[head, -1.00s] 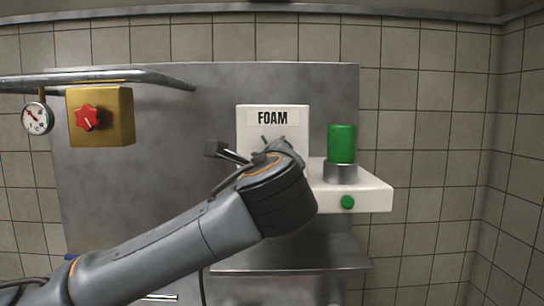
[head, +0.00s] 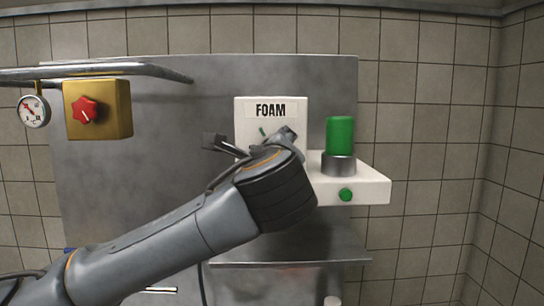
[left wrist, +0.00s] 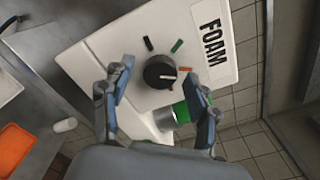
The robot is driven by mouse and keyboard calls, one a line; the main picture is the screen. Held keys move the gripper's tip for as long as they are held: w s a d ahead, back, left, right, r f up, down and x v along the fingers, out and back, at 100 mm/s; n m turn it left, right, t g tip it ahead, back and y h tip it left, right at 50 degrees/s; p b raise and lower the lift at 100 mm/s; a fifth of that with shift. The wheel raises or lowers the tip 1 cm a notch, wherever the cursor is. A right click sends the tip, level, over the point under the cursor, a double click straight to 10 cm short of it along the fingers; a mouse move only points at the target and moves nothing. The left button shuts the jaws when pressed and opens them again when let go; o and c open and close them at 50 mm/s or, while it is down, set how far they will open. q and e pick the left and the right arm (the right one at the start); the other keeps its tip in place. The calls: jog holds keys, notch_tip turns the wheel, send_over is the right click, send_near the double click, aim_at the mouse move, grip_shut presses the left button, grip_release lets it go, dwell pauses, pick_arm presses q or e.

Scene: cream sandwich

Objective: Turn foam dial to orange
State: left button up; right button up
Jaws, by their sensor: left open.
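The white foam unit (head: 243,110) with its FOAM label is on the metal back panel. Its black dial (left wrist: 160,72) shows in the left wrist view; in the head view my gripper hides it. Around the dial are a black mark (left wrist: 148,43), a green mark (left wrist: 177,45) and an orange mark (left wrist: 185,69). I cannot tell for sure where the dial points. My left gripper (head: 250,143) is open in front of the unit. In the left wrist view its fingers (left wrist: 158,76) are on either side of the dial; contact is not clear. My right gripper is not in view.
A green cylinder (head: 340,136) on a grey base sits on the unit's white ledge (head: 375,191), with a green button (head: 346,195) in front. A yellow box (head: 115,110) with a red knob (head: 85,110), a gauge (head: 34,111) and a pipe (head: 120,70) are at left.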

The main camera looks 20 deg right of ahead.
pick_arm(q)
jog(key=v, duration=1.1)
jog(key=shift+s, duration=0.2)
